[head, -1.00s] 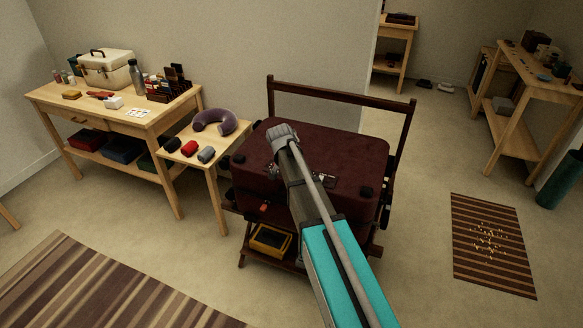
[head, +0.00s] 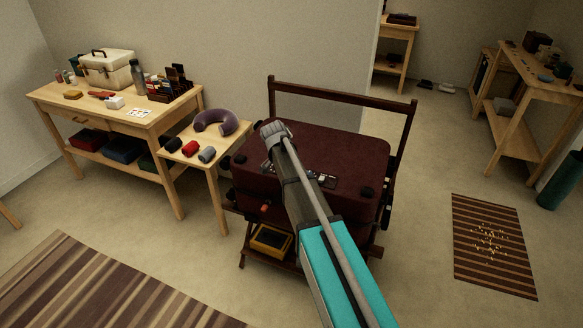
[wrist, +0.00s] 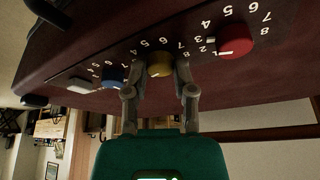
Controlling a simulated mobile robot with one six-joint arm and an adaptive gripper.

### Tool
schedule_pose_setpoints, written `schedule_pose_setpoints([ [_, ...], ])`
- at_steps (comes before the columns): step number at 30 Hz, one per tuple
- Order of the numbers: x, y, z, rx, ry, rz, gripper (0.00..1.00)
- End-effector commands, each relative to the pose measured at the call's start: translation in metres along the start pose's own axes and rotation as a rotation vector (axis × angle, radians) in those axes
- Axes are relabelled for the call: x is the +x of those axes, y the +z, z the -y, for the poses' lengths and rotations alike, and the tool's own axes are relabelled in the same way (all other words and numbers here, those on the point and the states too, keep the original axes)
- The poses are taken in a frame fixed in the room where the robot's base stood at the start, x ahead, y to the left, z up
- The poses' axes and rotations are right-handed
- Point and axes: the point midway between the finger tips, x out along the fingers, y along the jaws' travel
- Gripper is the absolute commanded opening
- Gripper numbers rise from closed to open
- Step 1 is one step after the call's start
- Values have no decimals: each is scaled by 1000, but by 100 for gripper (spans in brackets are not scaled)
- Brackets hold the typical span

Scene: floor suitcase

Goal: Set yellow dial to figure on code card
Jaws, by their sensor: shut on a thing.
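The yellow dial (wrist: 159,64) sits on the suitcase's lock strip in the wrist view, between a blue dial (wrist: 113,76) and a red dial (wrist: 235,42). My gripper (wrist: 159,80) is shut on the yellow dial, one finger on each side. Numbers ring each dial; the yellow dial's pointer setting is too small to read. The maroon suitcase (head: 330,140) lies on a dark wooden stand in the head view, where my arm hides part of the strip. A white card (head: 137,113) with small coloured marks lies on the left table; its figures cannot be read.
A pale button (wrist: 72,84) sits beyond the blue dial. A small side table (head: 222,160) with rolled cloths and a neck pillow (head: 215,122) stands left of the suitcase. The stand's tall back rail (head: 340,91) rises behind it.

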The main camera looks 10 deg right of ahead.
Motion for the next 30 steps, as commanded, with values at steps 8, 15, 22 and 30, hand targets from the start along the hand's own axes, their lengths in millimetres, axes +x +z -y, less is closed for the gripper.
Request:
schedule_pose_setpoints([
  [8,0,0,-1,-1,1,1,69],
  [15,0,0,0,-1,0,0,69],
  [22,0,0,0,-10,-4,0,69],
  [30,0,0,-2,-83,-34,0,69],
])
